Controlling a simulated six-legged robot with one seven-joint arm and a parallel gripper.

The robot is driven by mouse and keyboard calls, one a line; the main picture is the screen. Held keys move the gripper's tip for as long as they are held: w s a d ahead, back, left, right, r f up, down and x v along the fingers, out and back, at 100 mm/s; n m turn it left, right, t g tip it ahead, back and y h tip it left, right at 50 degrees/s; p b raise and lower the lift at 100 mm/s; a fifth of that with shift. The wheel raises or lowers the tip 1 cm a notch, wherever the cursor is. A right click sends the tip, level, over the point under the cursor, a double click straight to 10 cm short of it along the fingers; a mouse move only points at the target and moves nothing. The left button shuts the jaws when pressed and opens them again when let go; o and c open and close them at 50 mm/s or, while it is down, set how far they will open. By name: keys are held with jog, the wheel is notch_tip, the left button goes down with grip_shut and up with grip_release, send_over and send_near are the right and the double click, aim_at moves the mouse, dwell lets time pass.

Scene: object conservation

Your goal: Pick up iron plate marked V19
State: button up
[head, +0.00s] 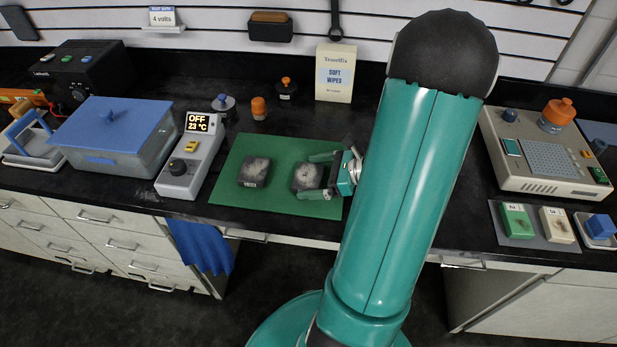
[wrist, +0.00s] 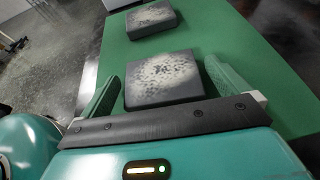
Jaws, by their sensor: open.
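Two dark grey square plates with pale speckled tops lie flat on a green mat (head: 290,205). The right plate (head: 306,177) is at my gripper (head: 318,175), which is open with its teal fingers on either side of it. In the wrist view this near plate (wrist: 163,80) sits between the two fingers, which look apart from it. The left plate (head: 254,171) lies farther off, and it shows at the top of the wrist view (wrist: 151,19). No V19 marking is readable on either plate, so I cannot tell which one is marked.
A grey device (head: 190,160) reading "OFF 23 °C" stands left of the mat, beside a blue-lidded tub (head: 112,128). A wipes box (head: 335,73) stands behind the mat. A beige instrument (head: 545,155) is at the right. A blue cloth (head: 203,245) hangs over the front edge.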

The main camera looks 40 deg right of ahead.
jog(key=c, duration=1.6)
jog(key=shift+r, duration=0.15)
